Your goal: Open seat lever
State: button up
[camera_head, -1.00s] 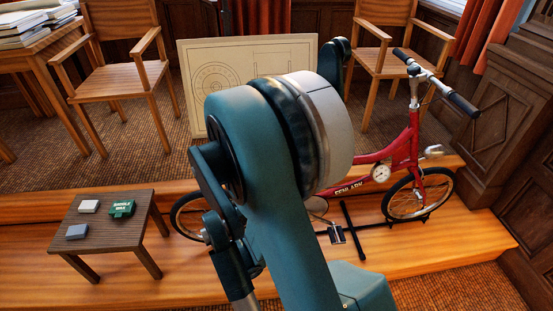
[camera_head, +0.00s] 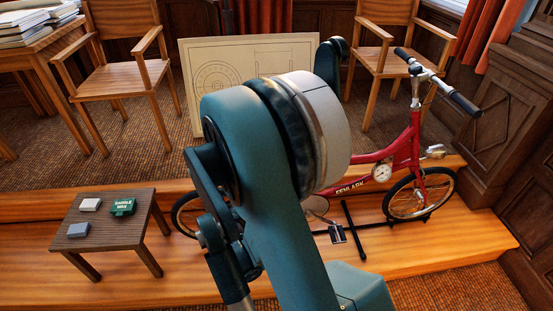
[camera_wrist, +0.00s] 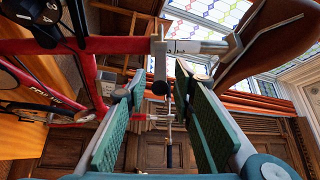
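The red bicycle (camera_head: 408,155) stands on the wooden step, and my arm hides its seat and seat post in the head view. In the wrist view, the brown saddle (camera_wrist: 268,42) is at the upper right, joined by a silver seat post (camera_wrist: 200,46) to the red frame (camera_wrist: 110,45). A narrow silver lever (camera_wrist: 159,68) with a dark end sits at the clamp where post and frame meet. My gripper (camera_wrist: 161,84) is open, its green-padded fingers on either side of the lever's dark end. I cannot tell whether either finger touches it.
A low dark table (camera_head: 113,247) with small boxes stands at the left on the step. A drawing board (camera_head: 188,85) leans behind my arm, between two wooden chairs. The bicycle's handlebar (camera_head: 437,82) rises at the right, near a wood-panelled wall.

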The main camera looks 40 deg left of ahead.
jog(key=v, duration=0.6)
jog(key=shift+s, duration=0.3)
jog(key=shift+d+f, duration=0.1)
dwell(0.3)
